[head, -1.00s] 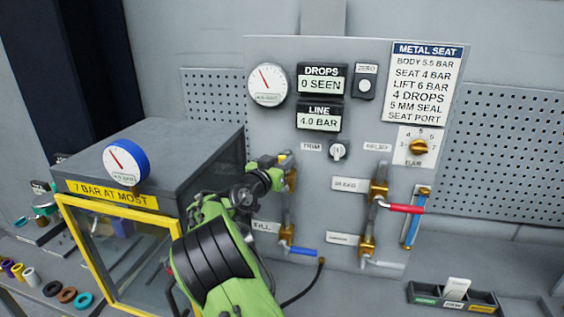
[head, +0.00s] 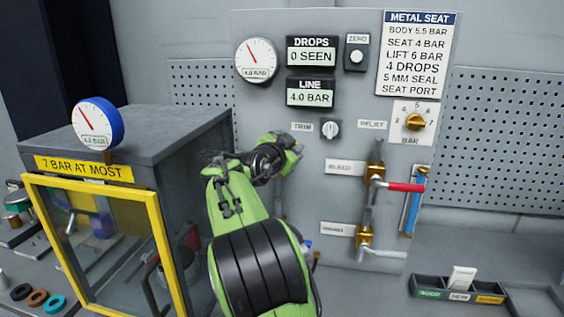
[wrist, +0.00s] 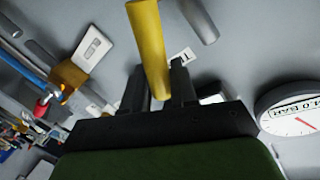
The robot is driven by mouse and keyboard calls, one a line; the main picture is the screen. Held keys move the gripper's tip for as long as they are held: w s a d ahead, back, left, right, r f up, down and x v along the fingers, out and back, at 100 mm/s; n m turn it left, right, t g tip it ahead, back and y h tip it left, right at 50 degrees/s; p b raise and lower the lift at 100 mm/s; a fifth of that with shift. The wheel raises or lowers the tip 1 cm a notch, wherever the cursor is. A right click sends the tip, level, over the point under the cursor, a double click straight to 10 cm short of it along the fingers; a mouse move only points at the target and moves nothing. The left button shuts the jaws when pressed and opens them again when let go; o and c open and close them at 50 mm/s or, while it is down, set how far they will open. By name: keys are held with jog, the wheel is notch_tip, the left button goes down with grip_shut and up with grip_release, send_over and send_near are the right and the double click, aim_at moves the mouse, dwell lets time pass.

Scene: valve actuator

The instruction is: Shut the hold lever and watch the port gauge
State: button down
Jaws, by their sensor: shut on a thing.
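In the wrist view, my gripper (wrist: 156,82) is shut on a yellow lever (wrist: 150,40), which runs up between its two fingers. Its name label is not readable, so I cannot confirm it is the hold lever. In the head view, my green arm reaches to the panel and hides the fingers and this lever. A round white gauge (head: 257,60) at the panel's upper left reads about 4.0 bar and also shows in the wrist view (wrist: 294,112). A blue-rimmed gauge (head: 97,124) stands on the grey box. I cannot tell which is the port gauge.
The drops display (head: 312,51) shows 0 seen and the line display (head: 311,93) 4.0 bar. A red lever (head: 406,187) sticks out right of my arm. The yellow-framed box (head: 160,235) stands close on the left. A small tray (head: 440,290) lies at lower right.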

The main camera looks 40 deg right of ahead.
jog(key=s+d+f+m+t+y+b, duration=0.2)
jog(key=f+m+b, duration=0.7)
jog(key=b, duration=0.6)
jog(key=shift+s+d+y, duration=0.65)
jog(key=shift+s+y, duration=0.05)
jog(key=shift+s, duration=0.15)
jog(key=shift+m, duration=0.3)
jog(key=c, duration=1.1)
grip_release()
jog(key=shift+o, duration=0.3)
